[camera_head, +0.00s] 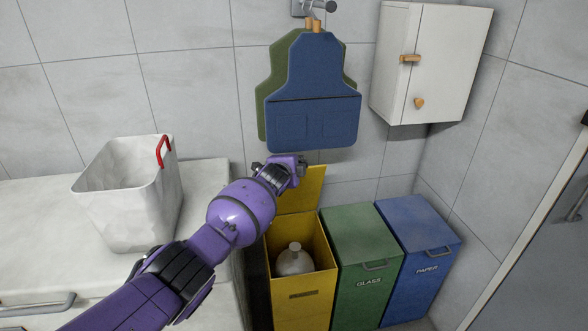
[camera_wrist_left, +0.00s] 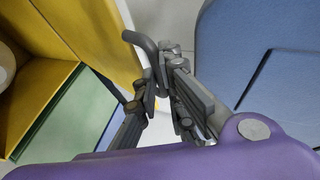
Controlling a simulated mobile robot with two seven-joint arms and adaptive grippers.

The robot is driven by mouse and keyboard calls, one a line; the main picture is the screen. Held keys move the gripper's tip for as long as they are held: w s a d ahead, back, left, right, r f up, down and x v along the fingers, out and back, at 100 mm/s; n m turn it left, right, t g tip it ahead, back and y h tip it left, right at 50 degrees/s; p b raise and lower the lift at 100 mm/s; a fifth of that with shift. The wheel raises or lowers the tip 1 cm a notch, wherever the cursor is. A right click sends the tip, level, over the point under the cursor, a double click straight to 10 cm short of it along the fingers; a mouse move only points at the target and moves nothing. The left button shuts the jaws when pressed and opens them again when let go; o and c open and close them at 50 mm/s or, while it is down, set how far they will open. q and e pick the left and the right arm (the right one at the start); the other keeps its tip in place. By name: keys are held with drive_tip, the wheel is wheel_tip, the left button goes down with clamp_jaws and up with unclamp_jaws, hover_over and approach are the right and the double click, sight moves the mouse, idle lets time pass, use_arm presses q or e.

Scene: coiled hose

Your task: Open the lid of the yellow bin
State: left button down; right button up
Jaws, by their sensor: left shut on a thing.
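The yellow bin (camera_head: 302,308) stands at the left of a row of bins. Its lid (camera_head: 306,194) is raised upright at the back, so the bin is open. A pale bottle-like thing (camera_head: 294,262) lies inside. My left gripper (camera_head: 296,164) is at the top edge of the raised lid and hides part of it. In the left wrist view my left gripper (camera_wrist_left: 162,84) is shut on the lid's dark grey handle (camera_wrist_left: 143,41), with the yellow lid (camera_wrist_left: 95,28) beside it. My right gripper is in neither view.
A green glass bin (camera_head: 362,235) and a blue paper bin (camera_head: 413,225) stand closed to the right. Aprons (camera_head: 313,90) hang just above my gripper. A white cabinet (camera_head: 435,60) is on the wall. A white basket (camera_head: 125,205) sits on the left counter.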

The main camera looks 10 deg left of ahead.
use_arm(q)
drive_tip(key=shift+w+d+r, duration=0.1)
drive_tip(key=shift+r, duration=0.15)
drive_tip(key=c, duration=2.1)
unclamp_jaws()
drive_tip(key=shift+s+f, duration=0.1)
drive_tip(key=shift+s, duration=0.15)
drive_tip(key=v, duration=1.1)
drive_tip(key=shift+s+r, duration=0.25)
drive_tip(key=shift+s, duration=0.1)
drive_tip(key=shift+c, duration=0.5)
